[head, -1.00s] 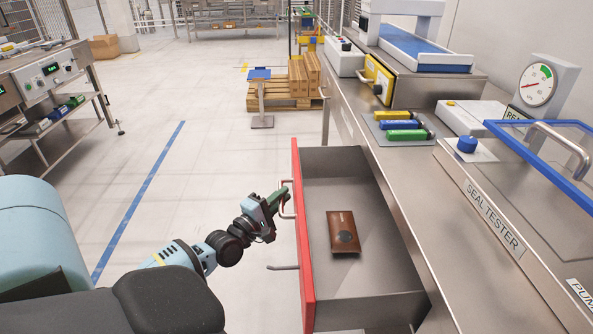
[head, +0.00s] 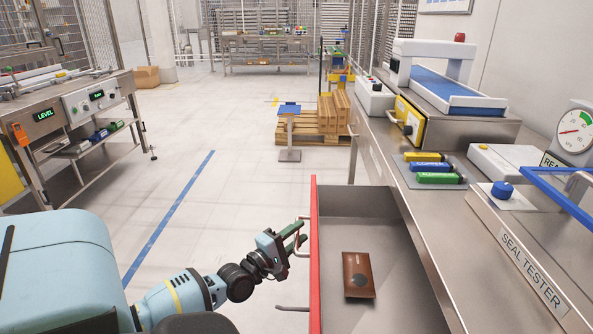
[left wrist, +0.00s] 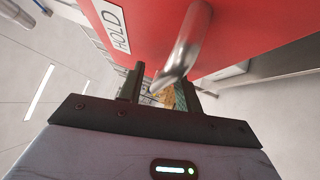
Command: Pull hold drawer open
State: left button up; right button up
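The hold drawer's red front (head: 315,260) stands out from the bench, and the drawer is open with its grey inside in view. The red front also shows in the left wrist view (left wrist: 245,30), with a white HOLD label. A metal handle (head: 303,236) is on the front; it shows large in the left wrist view (left wrist: 188,45). My left gripper (head: 296,238) is at the handle with its fingers apart. In the left wrist view the handle's end lies between the fingers; I cannot tell if they touch. My right gripper is not in view.
A brown packet (head: 358,275) lies in the drawer. A second metal handle (head: 292,308) sticks out lower down. The seal tester bench (head: 470,255) is on the right, with coloured cylinders (head: 435,178) on a pad. The floor left of the drawer is clear.

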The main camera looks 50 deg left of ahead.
pick_arm(q)
jog(key=s+f, duration=0.1)
jog(key=s, duration=0.6)
jog(key=shift+s+d, duration=0.35)
jog(key=shift+f, duration=0.1)
dwell(0.4)
